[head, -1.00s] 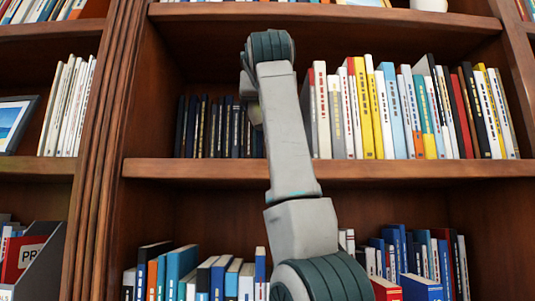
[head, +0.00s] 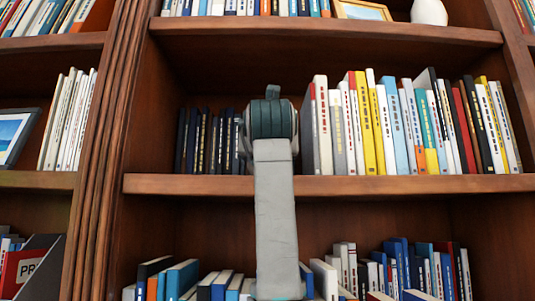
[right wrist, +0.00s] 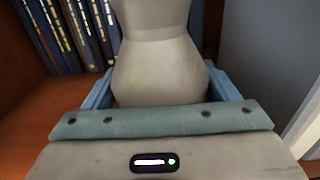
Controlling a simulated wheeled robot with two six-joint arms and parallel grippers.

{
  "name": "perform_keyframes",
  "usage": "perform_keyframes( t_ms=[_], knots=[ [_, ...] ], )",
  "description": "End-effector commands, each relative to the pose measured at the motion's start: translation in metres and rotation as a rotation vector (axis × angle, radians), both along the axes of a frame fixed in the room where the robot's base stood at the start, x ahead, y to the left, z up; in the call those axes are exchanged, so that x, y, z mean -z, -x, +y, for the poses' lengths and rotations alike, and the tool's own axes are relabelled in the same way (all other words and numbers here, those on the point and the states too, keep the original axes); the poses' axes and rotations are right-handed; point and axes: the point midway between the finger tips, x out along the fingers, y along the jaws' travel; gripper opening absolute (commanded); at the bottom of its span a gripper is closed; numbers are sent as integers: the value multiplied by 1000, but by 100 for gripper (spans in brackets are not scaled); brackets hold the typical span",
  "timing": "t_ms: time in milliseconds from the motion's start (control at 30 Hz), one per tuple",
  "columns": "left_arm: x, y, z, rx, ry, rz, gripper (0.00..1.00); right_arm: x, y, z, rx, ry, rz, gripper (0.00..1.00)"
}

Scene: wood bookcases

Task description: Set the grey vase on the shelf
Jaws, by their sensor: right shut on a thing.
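The grey vase (right wrist: 160,65) is upright between the blue fingers of my right gripper (right wrist: 160,88), which is shut on its wide lower body. Its top runs out of the right wrist view, and its base is hidden behind the gripper body. In the head view, my right arm hides the vase and gripper, at the gap between the dark books and the bright books on the middle shelf (head: 400,185). I cannot tell whether the base touches the shelf board. My left gripper is not in view.
Dark books (right wrist: 75,35) stand left of the vase, and a grey book (right wrist: 268,60) stands close on its right. Bright books (head: 385,125) fill the shelf's right part. A white vase (head: 429,12) and a framed picture (head: 362,10) stand on the shelf above.

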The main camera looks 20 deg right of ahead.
Motion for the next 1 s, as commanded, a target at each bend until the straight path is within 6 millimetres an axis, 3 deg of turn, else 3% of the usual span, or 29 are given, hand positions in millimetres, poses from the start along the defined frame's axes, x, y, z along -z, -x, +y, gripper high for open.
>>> perform_keyframes(
  t_ms=[233,267,333,367,667,1000],
  knots=[
    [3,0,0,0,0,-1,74,3,1,0,0,0,-3,45],
    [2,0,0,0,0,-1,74,3,0,0,0,0,-1,84],
    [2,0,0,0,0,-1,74,3,0,0,0,0,0,98],
    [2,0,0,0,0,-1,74,3,0,0,0,0,0,100],
    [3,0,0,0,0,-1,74,0,2,1,0,0,-1,100],
    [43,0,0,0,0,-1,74,4,67,19,-2,0,-5,100]
  ],
)
